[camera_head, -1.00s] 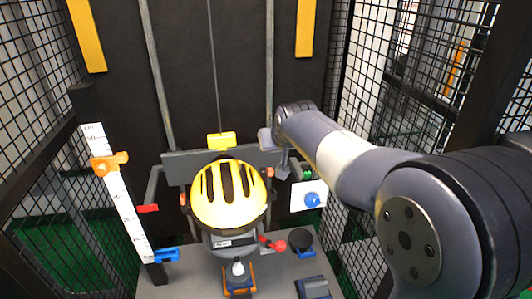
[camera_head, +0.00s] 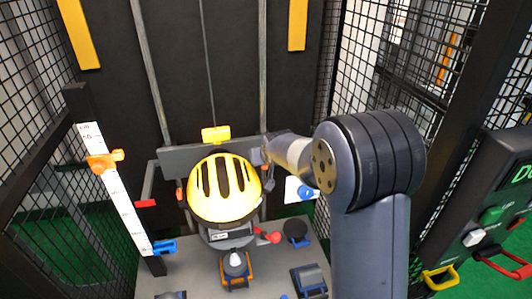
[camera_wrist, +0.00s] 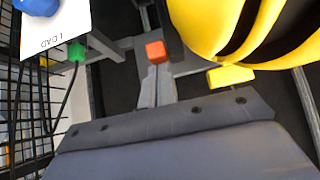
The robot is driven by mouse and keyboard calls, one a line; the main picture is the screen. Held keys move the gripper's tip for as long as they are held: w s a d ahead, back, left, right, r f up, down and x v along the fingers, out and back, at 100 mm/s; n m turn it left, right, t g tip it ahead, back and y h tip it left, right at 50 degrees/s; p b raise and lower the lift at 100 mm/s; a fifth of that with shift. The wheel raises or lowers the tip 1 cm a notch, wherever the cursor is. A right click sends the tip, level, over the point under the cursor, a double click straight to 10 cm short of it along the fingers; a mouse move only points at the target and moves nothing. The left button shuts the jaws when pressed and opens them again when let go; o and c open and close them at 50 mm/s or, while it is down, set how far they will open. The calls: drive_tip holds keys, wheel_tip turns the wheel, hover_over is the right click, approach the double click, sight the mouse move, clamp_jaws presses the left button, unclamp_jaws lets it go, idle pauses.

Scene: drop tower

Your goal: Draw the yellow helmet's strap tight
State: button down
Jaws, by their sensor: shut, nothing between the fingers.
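The yellow helmet (camera_head: 223,190), with dark slots, sits upright on a grey headform stand (camera_head: 228,235) in the head view. Its yellow shell also fills the upper right of the wrist view (camera_wrist: 200,22). I cannot make out its strap in either view. My gripper (camera_head: 267,172) is shut and empty beside the helmet's right side, small and partly hidden by my arm. I cannot tell if it touches the helmet.
A yellow block (camera_head: 215,134) is behind the helmet. A red knob (camera_head: 268,236) and dark round pad (camera_head: 296,230) stand at right. A white card (camera_head: 299,189) with a blue knob is farther right. The ruler post (camera_head: 116,190) is left; mesh walls and a control panel (camera_head: 500,205) flank the space.

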sight(266, 167)
drive_tip(key=shift+f, duration=0.15)
wheel_tip(266, 167, down, 4)
drive_tip(key=b, duration=0.3)
drive_tip(key=shift+b, duration=0.4)
drive_tip(key=shift+r, duration=0.2)
drive_tip(key=shift+r+p, duration=0.3)
drive_tip(key=w+r+v, duration=0.1)
drive_tip(key=v, duration=1.1)
drive_tip(key=shift+r, duration=0.35)
drive_tip(key=shift+w, duration=0.15)
drive_tip(key=shift+w+f, duration=0.1)
